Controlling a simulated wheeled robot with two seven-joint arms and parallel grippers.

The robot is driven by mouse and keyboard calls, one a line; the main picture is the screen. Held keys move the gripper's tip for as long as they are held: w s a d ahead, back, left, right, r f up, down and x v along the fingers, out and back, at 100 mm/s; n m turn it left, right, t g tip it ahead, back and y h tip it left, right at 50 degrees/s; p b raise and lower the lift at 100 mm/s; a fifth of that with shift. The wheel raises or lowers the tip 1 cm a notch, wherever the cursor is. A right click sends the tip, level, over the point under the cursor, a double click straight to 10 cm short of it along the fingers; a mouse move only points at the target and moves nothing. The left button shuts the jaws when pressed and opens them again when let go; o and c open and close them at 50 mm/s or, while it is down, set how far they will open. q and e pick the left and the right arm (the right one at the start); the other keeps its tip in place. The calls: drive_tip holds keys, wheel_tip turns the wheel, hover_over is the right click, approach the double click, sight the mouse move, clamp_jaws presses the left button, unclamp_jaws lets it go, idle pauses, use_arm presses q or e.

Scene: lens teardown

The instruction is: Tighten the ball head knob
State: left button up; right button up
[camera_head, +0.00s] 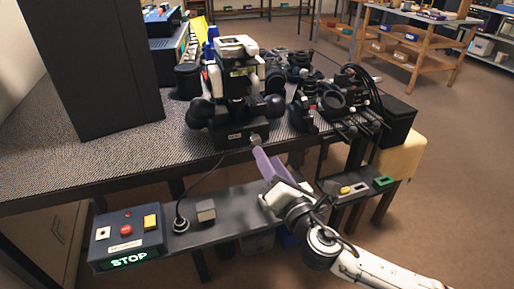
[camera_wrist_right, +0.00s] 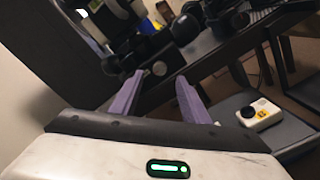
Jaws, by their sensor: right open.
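A black and white instrument (camera_head: 236,80) with large round black knobs stands on the grey textured table. A small light-coloured knob (camera_head: 256,140) sticks out from the front of its black base. The same knob (camera_wrist_right: 159,68) shows in the right wrist view, between and beyond the fingertips. I cannot tell for certain that it is the ball head knob. My right gripper (camera_head: 259,153) has purple fingers and points up at this small knob from the front. In the wrist view this gripper (camera_wrist_right: 160,78) is open with nothing held. My left gripper is not in view.
A control box with a lit STOP sign (camera_head: 128,257) stands on the lower shelf (camera_head: 232,204), with a cable running up from a socket. Black lens parts (camera_head: 335,98) crowd the table to the right. A tall dark panel (camera_head: 95,70) blocks the left.

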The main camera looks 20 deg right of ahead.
sight(257, 142)
drive_tip(key=w+b, duration=0.1)
drive_tip(key=w, duration=0.7)
drive_tip(key=shift+w+a, duration=0.15)
drive_tip(key=shift+w, duration=0.3)
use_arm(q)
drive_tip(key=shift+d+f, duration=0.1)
use_arm(e)
drive_tip(key=shift+c, duration=0.7)
drive_tip(key=c, duration=0.9)
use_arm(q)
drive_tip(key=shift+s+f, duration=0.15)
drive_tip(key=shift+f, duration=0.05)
